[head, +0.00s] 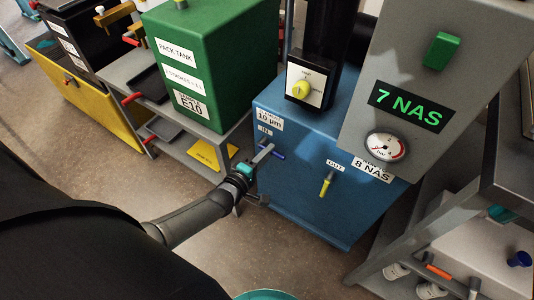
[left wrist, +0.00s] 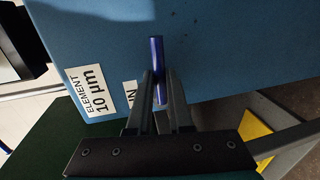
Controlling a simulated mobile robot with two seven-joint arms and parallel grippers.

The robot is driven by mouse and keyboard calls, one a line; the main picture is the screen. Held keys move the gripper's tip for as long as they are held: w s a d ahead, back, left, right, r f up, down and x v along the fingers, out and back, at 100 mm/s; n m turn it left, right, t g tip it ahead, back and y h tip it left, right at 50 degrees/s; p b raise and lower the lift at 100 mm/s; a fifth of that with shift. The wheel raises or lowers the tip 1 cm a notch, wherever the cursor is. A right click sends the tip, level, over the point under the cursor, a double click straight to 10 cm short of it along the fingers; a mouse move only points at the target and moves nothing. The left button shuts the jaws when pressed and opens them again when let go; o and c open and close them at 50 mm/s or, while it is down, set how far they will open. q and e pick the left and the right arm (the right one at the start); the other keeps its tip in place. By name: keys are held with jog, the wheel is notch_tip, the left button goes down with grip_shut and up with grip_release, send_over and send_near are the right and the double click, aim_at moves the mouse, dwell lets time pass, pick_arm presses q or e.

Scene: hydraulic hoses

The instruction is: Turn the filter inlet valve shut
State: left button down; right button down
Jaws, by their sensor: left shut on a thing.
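The filter inlet valve's blue lever (head: 279,155) is on the front of the blue filter box (head: 330,213), below the IN label (head: 265,131). The lever lies roughly level, along the line of the label's text. My left gripper (head: 264,152) is shut on it and hides part of it. In the left wrist view the lever (left wrist: 157,50) stands between the two fingers (left wrist: 159,90), with its upper part showing above them. The valve's pivot cannot be made out. My right gripper is not in view.
A yellow lever (head: 326,187) hangs down under the OUT label (head: 335,166), to the right. A green tank (head: 225,70) stands on a grey bench at the left. A grey panel (head: 440,60) with a gauge (head: 386,147) is at the upper right. Brown floor lies in front.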

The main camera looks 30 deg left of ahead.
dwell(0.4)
pick_arm(q)
jog(key=c, duration=0.8)
grip_release()
jog(key=shift+c, duration=0.2)
jog(key=p+v, duration=0.5)
jog(key=v, duration=1)
jog(key=shift+s, duration=0.15)
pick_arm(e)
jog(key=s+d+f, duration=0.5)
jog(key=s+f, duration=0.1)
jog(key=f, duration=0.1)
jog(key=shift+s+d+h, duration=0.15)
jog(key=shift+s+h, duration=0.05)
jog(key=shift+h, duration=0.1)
pick_arm(q)
jog(key=shift+r, duration=0.1)
